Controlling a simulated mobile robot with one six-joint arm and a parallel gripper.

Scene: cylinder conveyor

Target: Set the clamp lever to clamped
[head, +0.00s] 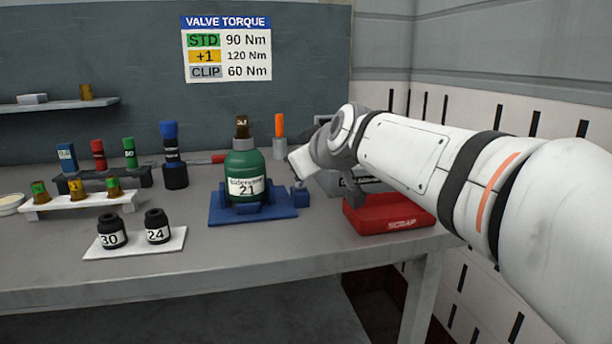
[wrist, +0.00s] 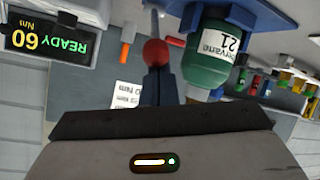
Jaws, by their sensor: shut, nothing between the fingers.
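The green cylinder (head: 245,178), labelled 21, stands upright in a blue clamp base (head: 270,207) on the bench. A small blue block (head: 300,197) sits at the base's right side. My gripper (head: 303,160) is just above this block and hides the lever in the head view. In the wrist view, a red ball knob (wrist: 155,52) on a thin grey rod lies just beyond the tips of my shut, empty gripper (wrist: 157,70). I cannot tell whether the fingertips touch the knob. The green cylinder (wrist: 208,60) is beside it there.
A red scrap tray (head: 385,215) is at the right, under my arm. A tool display (wrist: 48,38) reads READY 60 Nm. Black sockets (head: 112,232) stand on a white plate at front left. Racks with several small parts (head: 75,200) fill the left. The bench front is clear.

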